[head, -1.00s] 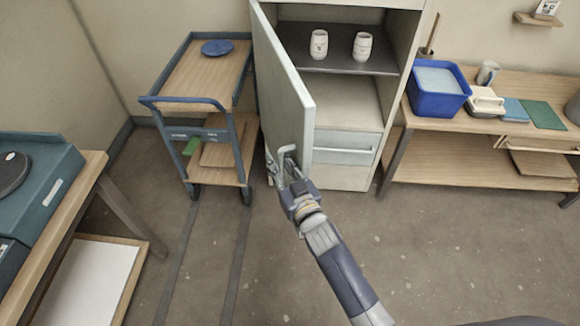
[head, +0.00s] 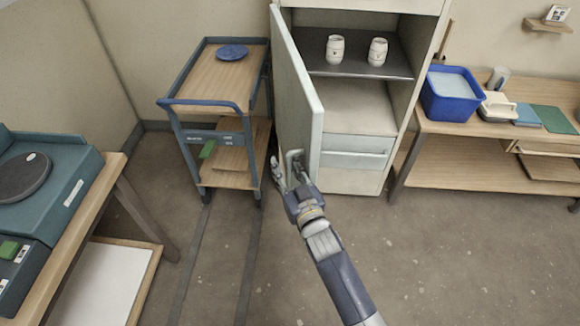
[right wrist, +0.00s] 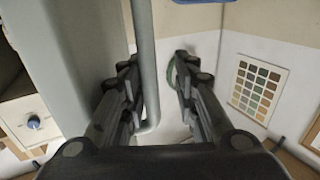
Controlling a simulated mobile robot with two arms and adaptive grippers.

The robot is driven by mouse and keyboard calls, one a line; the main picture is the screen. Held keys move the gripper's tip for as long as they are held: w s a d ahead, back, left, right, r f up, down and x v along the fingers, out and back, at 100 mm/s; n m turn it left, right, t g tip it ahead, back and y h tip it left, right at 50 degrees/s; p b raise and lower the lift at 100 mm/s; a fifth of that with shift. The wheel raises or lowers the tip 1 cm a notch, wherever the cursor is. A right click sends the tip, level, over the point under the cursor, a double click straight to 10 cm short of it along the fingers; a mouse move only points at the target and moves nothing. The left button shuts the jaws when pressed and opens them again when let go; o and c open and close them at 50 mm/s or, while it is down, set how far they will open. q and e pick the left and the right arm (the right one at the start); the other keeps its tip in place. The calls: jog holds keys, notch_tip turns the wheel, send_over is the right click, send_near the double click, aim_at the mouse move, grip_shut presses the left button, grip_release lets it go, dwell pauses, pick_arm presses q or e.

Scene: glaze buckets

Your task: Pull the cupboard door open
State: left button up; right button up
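The grey cupboard (head: 360,110) stands at the back with its door (head: 298,95) swung well open to the left. Two white cups (head: 335,49) (head: 377,52) stand on its dark shelf, above a drawer (head: 356,160). My right gripper (head: 289,172) is at the lower part of the door, by the light grey door handle (head: 295,157). In the right wrist view the handle bar (right wrist: 147,60) runs between the spread fingers of the right gripper (right wrist: 157,82), nearer the left finger. A gap shows to the right finger. My left gripper is not in view.
A blue trolley (head: 207,104) with a blue plate (head: 232,52) stands left of the door, close to it. A workbench (head: 440,127) with a blue tub (head: 451,113) is at the right. A table (head: 100,190) is at the left. The floor (head: 430,255) in front is clear.

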jog(key=v, duration=1.2)
jog(key=shift+a, duration=0.25)
jog(key=shift+s, duration=0.1)
jog(key=shift+c, duration=0.6)
